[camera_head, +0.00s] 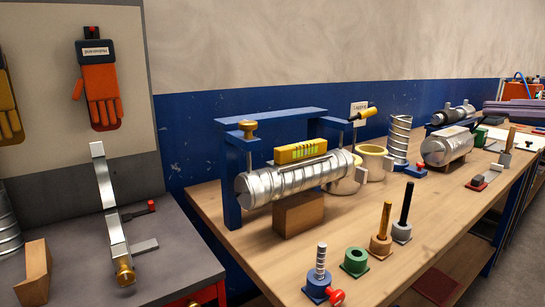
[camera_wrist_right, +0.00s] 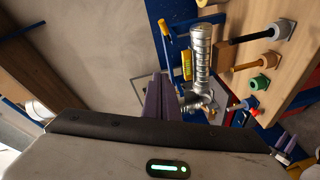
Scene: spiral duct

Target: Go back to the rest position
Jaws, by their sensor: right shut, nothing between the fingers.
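My right gripper (camera_wrist_right: 160,80) shows in the right wrist view, with its two dark purple fingers together and nothing between them. In that view the silver spiral duct (camera_wrist_right: 201,55) lies beyond and to the right of the fingertips.
The wooden bench (camera_head: 420,215) carries a wood block (camera_head: 299,214), a green nut (camera_head: 355,261), several upright bolts and loose duct pieces. A blue frame (camera_head: 229,180) stands over the duct. A grey cabinet top (camera_head: 180,272) with a metal strip is at left.

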